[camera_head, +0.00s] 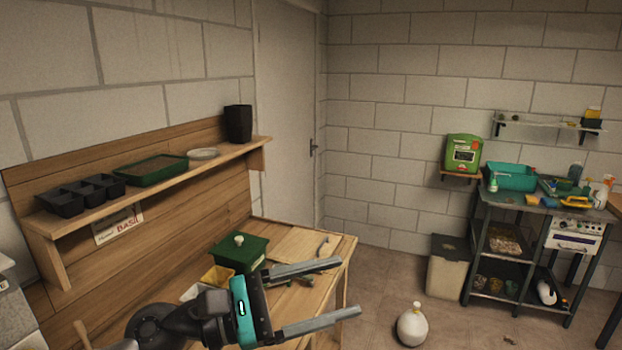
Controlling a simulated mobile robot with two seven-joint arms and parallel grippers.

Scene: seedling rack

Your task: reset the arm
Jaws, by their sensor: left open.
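My left gripper (350,288) reaches in from the bottom of the head view, above the near part of the wooden bench (337,254). Its two grey fingers are spread wide apart and point to the right. Nothing is between them. Behind the upper finger, a green box with a lid and pale knob (240,252) stands on the bench. A yellow container (217,275) sits just beyond the gripper body and is partly covered by it. My right gripper is not in view.
A wooden shelf (190,178) above the bench holds black seedling pots (82,194), a green tray (151,171), a pale dish (202,154) and a tall black pot (238,123). A metal rack (497,249) stands at right.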

